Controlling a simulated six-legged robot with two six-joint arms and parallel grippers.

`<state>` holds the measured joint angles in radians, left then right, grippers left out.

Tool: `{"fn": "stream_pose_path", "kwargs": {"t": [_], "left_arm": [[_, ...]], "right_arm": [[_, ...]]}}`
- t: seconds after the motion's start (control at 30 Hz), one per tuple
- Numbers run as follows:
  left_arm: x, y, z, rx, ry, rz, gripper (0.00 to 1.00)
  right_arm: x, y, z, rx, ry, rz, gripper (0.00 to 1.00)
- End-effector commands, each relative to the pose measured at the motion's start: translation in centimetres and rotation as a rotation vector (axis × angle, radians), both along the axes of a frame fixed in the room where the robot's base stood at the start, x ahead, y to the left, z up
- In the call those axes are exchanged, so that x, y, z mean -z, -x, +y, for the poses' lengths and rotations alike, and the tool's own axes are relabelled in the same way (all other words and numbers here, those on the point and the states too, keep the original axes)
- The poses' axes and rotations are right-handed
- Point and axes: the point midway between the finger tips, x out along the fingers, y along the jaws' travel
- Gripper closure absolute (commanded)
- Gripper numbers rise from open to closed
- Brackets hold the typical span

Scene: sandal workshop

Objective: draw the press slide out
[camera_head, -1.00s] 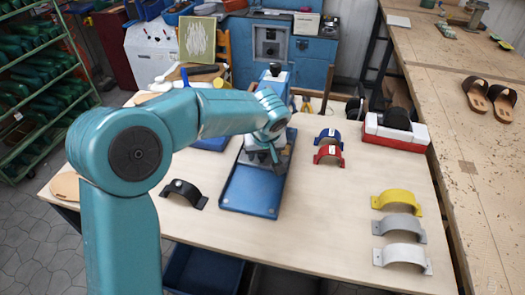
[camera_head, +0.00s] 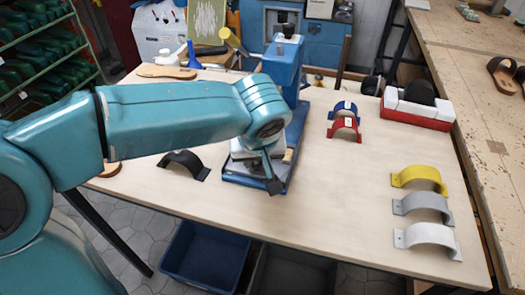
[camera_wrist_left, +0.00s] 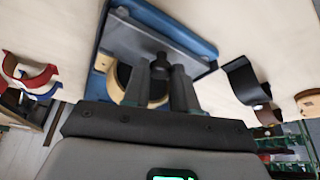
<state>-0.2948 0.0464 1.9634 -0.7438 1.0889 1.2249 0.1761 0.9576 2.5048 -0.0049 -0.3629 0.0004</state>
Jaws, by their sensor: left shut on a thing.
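The blue press (camera_head: 284,65) stands on the table, with its flat base (camera_head: 232,178) towards me. The press slide (camera_head: 240,153) shows as a pale block over the base, largely covered by my arm. A tan piece beside it also shows in the left wrist view (camera_wrist_left: 113,88). My left gripper (camera_head: 271,182) is near the front end of the base, shut on the dark knob (camera_wrist_left: 160,61) of the slide, as the wrist view shows. The fingers hide part of the knob. My right gripper is not in view.
A black arch (camera_head: 185,163) lies left of the base. Blue and red arches (camera_head: 344,128) and a red-and-white box (camera_head: 418,110) stand to the right. Yellow and grey arches (camera_head: 420,178) lie at the right front. The table between is clear. A blue bin (camera_head: 205,255) is below the edge.

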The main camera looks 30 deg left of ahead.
Motion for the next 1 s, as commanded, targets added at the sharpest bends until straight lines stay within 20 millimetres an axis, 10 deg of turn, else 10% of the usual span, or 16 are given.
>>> {"fn": "stream_pose_path", "kwargs": {"t": [0.3, 0.33, 0.4, 0.77, 1.0], "left_arm": [[-0.1, 0.4, -0.1, -0.003, 0.003, 0.006, 1.0], [-0.1, 0.4, -0.1, -0.003, 0.003, 0.006, 0.63], [-0.1, 0.4, -0.1, -0.002, 0.003, 0.006, 0.48], [-0.7, 0.4, -0.2, -0.002, 0.001, 0.004, 0.48], [-5.5, 2.0, -1.4, 0.001, 0.004, -0.002, 0.48]], "right_arm": [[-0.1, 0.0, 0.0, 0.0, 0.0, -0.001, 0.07], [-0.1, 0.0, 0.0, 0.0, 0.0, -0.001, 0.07], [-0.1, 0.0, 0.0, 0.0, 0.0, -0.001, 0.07], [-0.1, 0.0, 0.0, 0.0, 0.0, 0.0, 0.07], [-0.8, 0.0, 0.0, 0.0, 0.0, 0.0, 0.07]]}}
